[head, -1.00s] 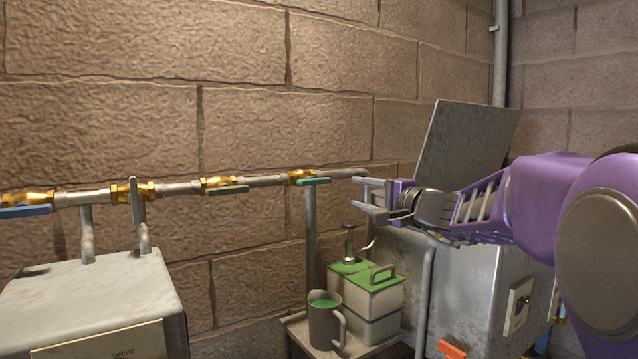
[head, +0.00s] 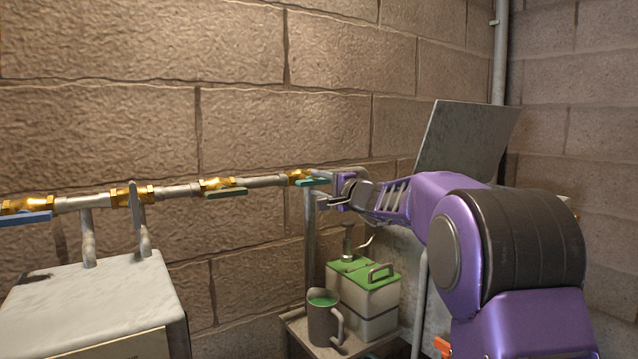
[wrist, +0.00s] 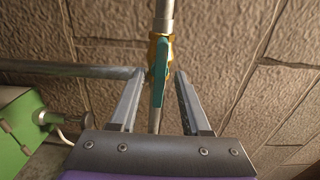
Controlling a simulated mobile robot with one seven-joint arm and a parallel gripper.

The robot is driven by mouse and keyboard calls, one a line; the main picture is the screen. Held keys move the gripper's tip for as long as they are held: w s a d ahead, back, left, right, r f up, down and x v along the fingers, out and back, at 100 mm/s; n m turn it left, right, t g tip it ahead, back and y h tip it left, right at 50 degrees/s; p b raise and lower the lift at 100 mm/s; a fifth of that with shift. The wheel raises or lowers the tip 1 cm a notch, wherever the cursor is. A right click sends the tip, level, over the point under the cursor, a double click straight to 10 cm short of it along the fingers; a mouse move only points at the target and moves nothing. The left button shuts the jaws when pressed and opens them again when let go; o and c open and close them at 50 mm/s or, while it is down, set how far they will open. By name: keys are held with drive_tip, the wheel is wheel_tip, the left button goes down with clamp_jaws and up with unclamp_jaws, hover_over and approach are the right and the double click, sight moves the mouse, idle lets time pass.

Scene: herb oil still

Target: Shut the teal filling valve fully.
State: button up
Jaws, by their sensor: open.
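The teal valve handle (head: 314,182) is on a brass valve body (head: 298,177) at the right end of the row on the wall pipe. The handle lies along the pipe. In the wrist view the teal handle (wrist: 158,75) points toward me, between the two fingers and near their tips. My gripper (head: 322,191) is open at the handle's right end, with one finger on each side and a gap to each in the wrist view. I cannot tell from the head view whether a finger touches it.
A dark green handle (head: 227,193), a grey upright lever (head: 134,200) and a blue handle (head: 25,217) are further left on the pipe. Below stand a jug (head: 322,325) and a green-topped canister (head: 375,280). A metal box (head: 85,300) stands at lower left.

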clamp_jaws()
drive_tip(key=shift+m, duration=0.4)
drive_tip(key=m+b, duration=0.1)
drive_tip(key=m, duration=0.1)
drive_tip(key=shift+d+m, duration=0.1)
drive_tip(key=shift+m, duration=0.3)
drive_tip(key=m, duration=0.5)
drive_tip(key=m+p, duration=0.1)
drive_tip(key=m, duration=0.4)
drive_tip(key=shift+m+p, duration=0.9)
drive_tip(key=shift+m, duration=1.4)
